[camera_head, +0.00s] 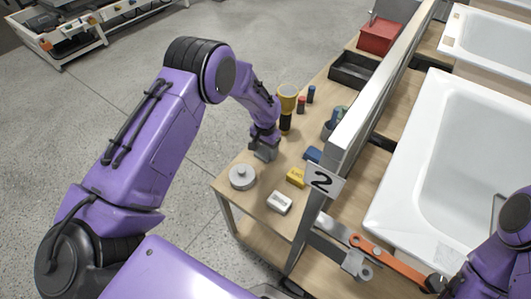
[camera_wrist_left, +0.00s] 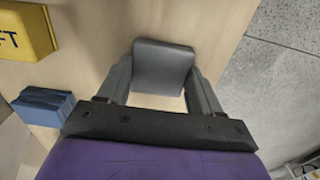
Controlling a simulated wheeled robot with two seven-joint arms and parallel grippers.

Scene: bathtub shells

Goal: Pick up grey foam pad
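The grey foam pad (camera_wrist_left: 164,66) is a small dark grey block in the left wrist view. It lies between the two fingers of my left gripper (camera_wrist_left: 162,78), with no visible gap on either side. In the head view my left gripper (camera_head: 264,149) points down at the wooden table, and the pad shows as a grey patch (camera_head: 263,154) at the fingers. I cannot tell whether the pad rests on the table or is just clear of it. My right arm (camera_head: 502,250) enters at the lower right, and its gripper is not clearly seen.
Near the left gripper stand a grey round part (camera_head: 242,177), a white block (camera_head: 279,203), a yellow box (camera_head: 296,177), a blue block (camera_head: 313,155) and a yellow-topped tool (camera_head: 287,100).

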